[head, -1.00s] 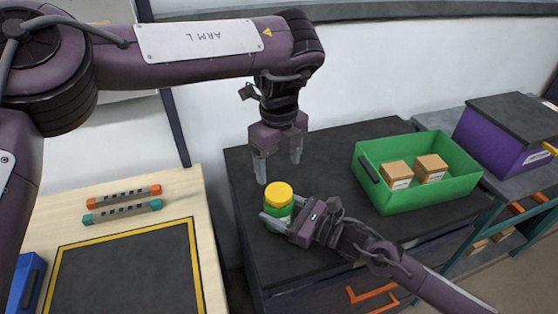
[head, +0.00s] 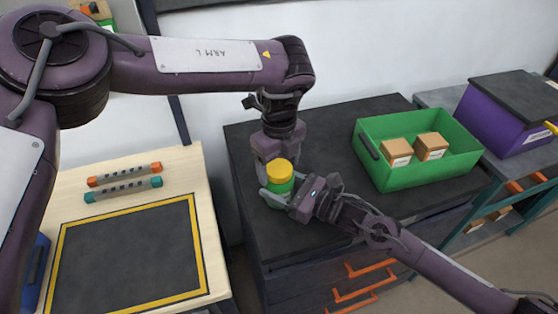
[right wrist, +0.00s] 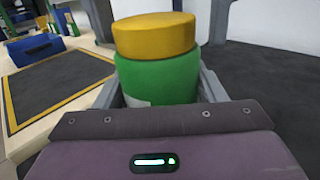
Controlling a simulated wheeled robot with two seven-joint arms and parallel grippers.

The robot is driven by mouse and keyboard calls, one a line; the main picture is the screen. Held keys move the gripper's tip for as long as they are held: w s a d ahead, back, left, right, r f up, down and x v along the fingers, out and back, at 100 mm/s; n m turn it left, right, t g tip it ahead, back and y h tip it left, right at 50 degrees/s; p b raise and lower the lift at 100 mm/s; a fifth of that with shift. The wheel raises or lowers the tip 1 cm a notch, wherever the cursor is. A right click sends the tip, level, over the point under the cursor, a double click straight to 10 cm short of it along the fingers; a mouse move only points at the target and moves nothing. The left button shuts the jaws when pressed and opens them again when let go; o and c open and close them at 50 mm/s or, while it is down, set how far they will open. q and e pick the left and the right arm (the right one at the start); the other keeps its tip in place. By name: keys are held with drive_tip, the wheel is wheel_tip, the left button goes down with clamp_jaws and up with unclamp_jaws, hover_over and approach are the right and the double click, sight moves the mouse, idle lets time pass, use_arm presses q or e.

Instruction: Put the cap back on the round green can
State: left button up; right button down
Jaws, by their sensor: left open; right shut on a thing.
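The round green can (head: 279,190) stands on the dark cabinet top, with the yellow cap (head: 279,172) resting on its top. The can (right wrist: 158,78) and cap (right wrist: 154,36) fill the middle of the right wrist view; I cannot tell how firmly the cap is seated. My right gripper (head: 279,196) is shut on the can's body from the front right. My left gripper (head: 280,168) points down, open, at the cap, partly hidden behind it in the head view. In the right wrist view its grey fingers stand on either side of the cap, with gaps.
A green bin (head: 420,177) with two cardboard boxes (head: 397,152) stands right of the can on the cabinet top (head: 340,135). A purple box (head: 505,120) is farther right. A wooden table (head: 185,165) with a dark yellow-edged mat (head: 130,250) lies left, across a gap.

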use_arm(q)
drive_tip(key=c, duration=1)
drive_tip(key=o, duration=1.2)
drive_tip(key=shift+r, duration=0.15)
wheel_tip(320, 180, up, 12)
drive_tip(key=shift+f, duration=0.1)
use_arm(e)
drive_tip(key=shift+c, duration=1.2)
unclamp_jaws()
